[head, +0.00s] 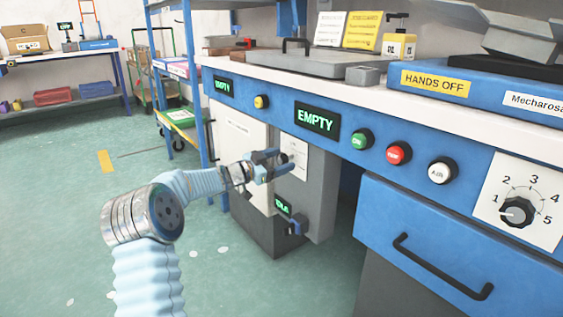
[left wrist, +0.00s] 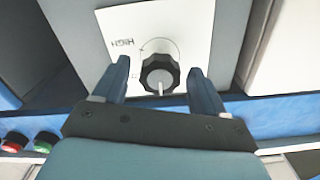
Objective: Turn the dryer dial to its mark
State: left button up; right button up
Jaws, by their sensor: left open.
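The black dial (left wrist: 160,72) sits on a white plate (left wrist: 185,20) with the word HIGH, upside down in the left wrist view. Its pale pointer line points toward the bottom of that picture. In the head view the plate (head: 297,147) is on a grey cabinet front under the bench, and the dial is hidden behind my gripper. My left gripper (left wrist: 159,68) is open, its fingers on either side of the dial with visible gaps. It also shows in the head view (head: 284,164), in front of the plate. My right gripper is not in view.
A numbered dial (head: 516,212) is on the bench front at right. Green, red and white buttons (head: 440,171) line the front. A blue drawer (head: 450,240) with a black handle is at lower right. A small display (head: 283,207) is below my gripper. The floor at left is open.

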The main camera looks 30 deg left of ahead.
pick_arm(q)
jog(key=shift+w+d, duration=0.2)
jog(key=shift+w, duration=0.25)
jog(key=shift+c, duration=0.3)
jog(key=c, duration=1)
jog(key=shift+m, duration=1.4)
jog(key=m+b, duration=0.1)
jog(key=m, duration=0.1)
jog(key=shift+d+m, duration=0.1)
jog(key=shift+m, duration=0.3)
jog(key=m+b, duration=0.2)
jog(key=m, duration=0.3)
jog(key=shift+d+f+m, duration=0.1)
jog(key=shift+f+m, duration=0.05)
jog(key=shift+m, duration=0.25)
